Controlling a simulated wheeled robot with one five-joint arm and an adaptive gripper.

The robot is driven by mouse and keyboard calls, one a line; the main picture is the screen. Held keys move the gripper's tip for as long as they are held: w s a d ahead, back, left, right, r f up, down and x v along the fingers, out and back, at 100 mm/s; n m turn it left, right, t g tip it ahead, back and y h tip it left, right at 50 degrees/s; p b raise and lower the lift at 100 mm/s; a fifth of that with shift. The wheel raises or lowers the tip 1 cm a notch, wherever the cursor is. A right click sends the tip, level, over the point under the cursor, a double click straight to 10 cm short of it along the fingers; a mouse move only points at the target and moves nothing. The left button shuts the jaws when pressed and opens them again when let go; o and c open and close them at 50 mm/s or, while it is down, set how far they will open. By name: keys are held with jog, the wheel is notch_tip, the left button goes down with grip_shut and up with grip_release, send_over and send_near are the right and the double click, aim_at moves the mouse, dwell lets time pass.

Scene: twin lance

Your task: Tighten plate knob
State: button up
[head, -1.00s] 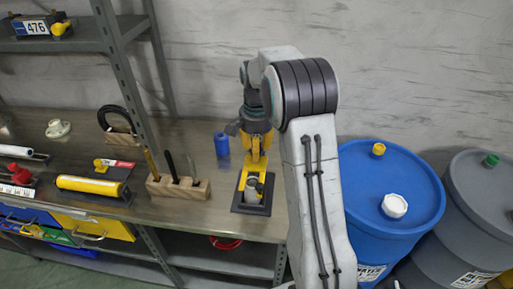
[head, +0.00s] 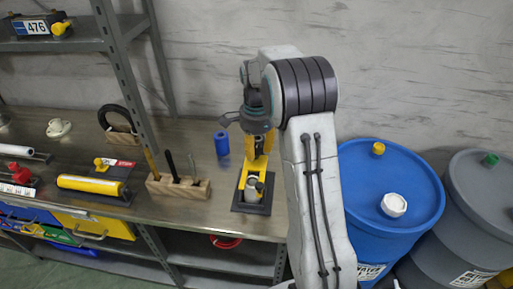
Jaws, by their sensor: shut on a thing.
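My gripper (head: 256,164) has yellow fingers and points down over a small fixture on the bench. The fixture has a dark square base plate (head: 246,208) and a grey round part (head: 252,189) with a small dark knob (head: 260,187) on its right side. My gripper is shut at the top of the fixture, on what looks like the plate knob. The knob's exact shape and the grip are partly hidden by the fingers.
A blue cylinder (head: 221,143) stands to the left of my gripper. A wooden block (head: 179,187) holds several upright tools. A shelf post (head: 130,80) rises at the left. Blue (head: 385,190) and grey drums (head: 482,200) stand right of my arm.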

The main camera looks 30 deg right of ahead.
aim_at(256, 149)
jog(key=shift+s+a+f, duration=0.1)
jog(key=shift+s+f, duration=0.05)
jog(key=o, duration=1.2)
notch_tip(256, 149, up, 12)
jog(key=shift+r, duration=0.1)
dwell(0.6)
